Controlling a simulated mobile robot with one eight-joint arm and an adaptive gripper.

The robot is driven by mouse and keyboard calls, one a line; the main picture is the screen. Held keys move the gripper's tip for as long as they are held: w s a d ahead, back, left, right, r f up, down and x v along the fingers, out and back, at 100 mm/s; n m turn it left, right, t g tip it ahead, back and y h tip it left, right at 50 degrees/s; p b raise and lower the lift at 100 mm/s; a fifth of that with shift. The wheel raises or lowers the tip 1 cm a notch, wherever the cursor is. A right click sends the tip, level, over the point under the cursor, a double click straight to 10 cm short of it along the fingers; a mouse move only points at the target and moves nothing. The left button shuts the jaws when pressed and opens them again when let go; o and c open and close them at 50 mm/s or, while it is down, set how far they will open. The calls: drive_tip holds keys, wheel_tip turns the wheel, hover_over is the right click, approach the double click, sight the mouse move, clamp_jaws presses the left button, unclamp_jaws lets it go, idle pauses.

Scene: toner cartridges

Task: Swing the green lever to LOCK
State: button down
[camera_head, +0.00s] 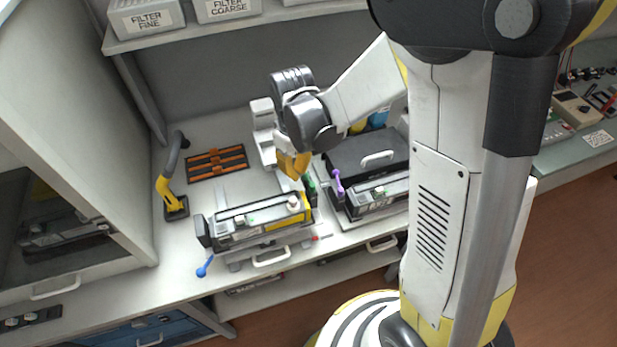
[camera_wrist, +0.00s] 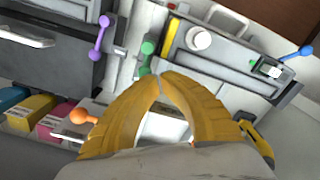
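The green lever (camera_wrist: 148,48) is a short rod with a round knob, beside the end of a grey toner unit (camera_wrist: 222,55) in the wrist view. Its lower end lies close to my fingertips. In the head view the green lever (camera_head: 310,188) shows partly, at the right end of the same unit (camera_head: 262,222). My gripper (camera_wrist: 160,76) has yellow fingers whose tips meet, with nothing visible between them. It also shows in the head view (camera_head: 297,175), pointing down above the lever. Contact between fingertips and lever cannot be told. No LOCK marking is readable.
A purple lever (camera_wrist: 98,38) stands on the neighbouring dark unit. A yellow-grey handle tool (camera_head: 172,185) and orange rack (camera_head: 216,163) are left.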

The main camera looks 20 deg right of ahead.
drive_tip(key=shift+s+a, duration=0.45)
drive_tip(key=shift+s, duration=0.05)
idle(0.7)
drive_tip(key=shift+s+a, duration=0.1)
drive_tip(key=shift+s, duration=0.05)
drive_tip(key=shift+s+b, duration=0.15)
drive_tip(key=shift+b, duration=0.15)
drive_tip(key=shift+s+a, duration=0.15)
drive_tip(key=shift+s, duration=0.1)
drive_tip(key=shift+s+a, duration=0.1)
drive_tip(key=shift+s, duration=0.25)
idle(0.3)
